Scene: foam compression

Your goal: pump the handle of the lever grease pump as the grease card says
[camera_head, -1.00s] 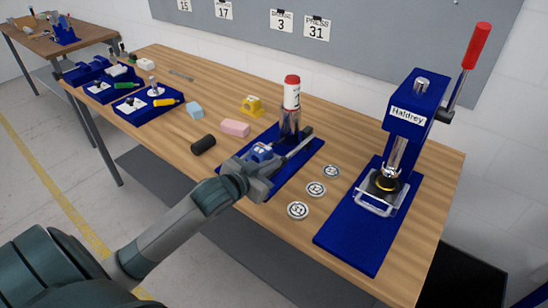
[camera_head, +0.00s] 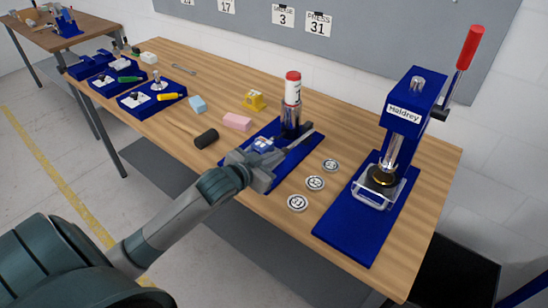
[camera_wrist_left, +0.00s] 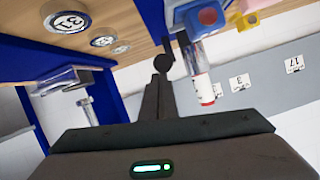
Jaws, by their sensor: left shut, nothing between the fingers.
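The lever grease pump (camera_head: 291,121) stands on a blue base plate (camera_head: 283,181), with a white, red-capped cartridge (camera_head: 292,88) on top. In the left wrist view, its cartridge (camera_wrist_left: 203,88) hangs to the right of my fingers. In the left wrist view, a black ball (camera_wrist_left: 162,63) shows at the fingertips; contact is unclear. The grease card (camera_head: 283,15) reads 3. My right gripper is out of view.
A blue press (camera_head: 414,97) with a red-handled lever stands to the right. Several numbered discs (camera_head: 315,183) lie between it and the pump. A black cylinder (camera_head: 206,138), a pink block (camera_head: 237,121) and a yellow piece (camera_head: 254,99) lie to the left. The PRESS card (camera_head: 318,23) reads 31.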

